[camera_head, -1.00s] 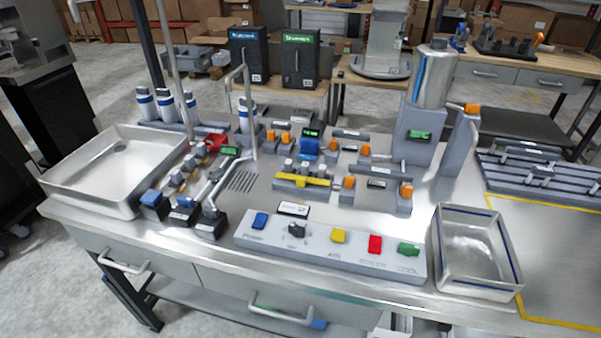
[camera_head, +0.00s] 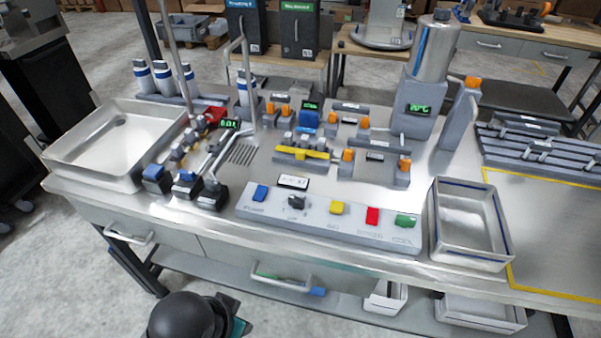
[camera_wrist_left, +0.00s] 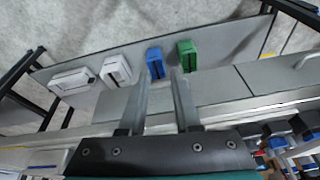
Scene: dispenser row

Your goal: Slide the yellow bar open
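The yellow bar (camera_head: 303,152) lies across a grey block in the middle of the bench top, in the head view. Small grey posts stand just behind it. My left gripper (camera_wrist_left: 161,78) shows in the left wrist view with its two grey fingers apart and nothing between them. It is away from the yellow bar, over the front side of the bench and its lower shelf. In the head view its fingers are not visible; only a dark rounded part of my arm shows at the bottom left. My right gripper is in neither view.
A button panel (camera_head: 330,221) runs along the bench front. A metal tray (camera_head: 62,157) stands left and a smaller bin (camera_head: 432,225) right. Orange-topped fittings and a tall metal cylinder (camera_head: 435,50) are near the bar. Drawer handles (camera_head: 280,284) protrude from the bench front.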

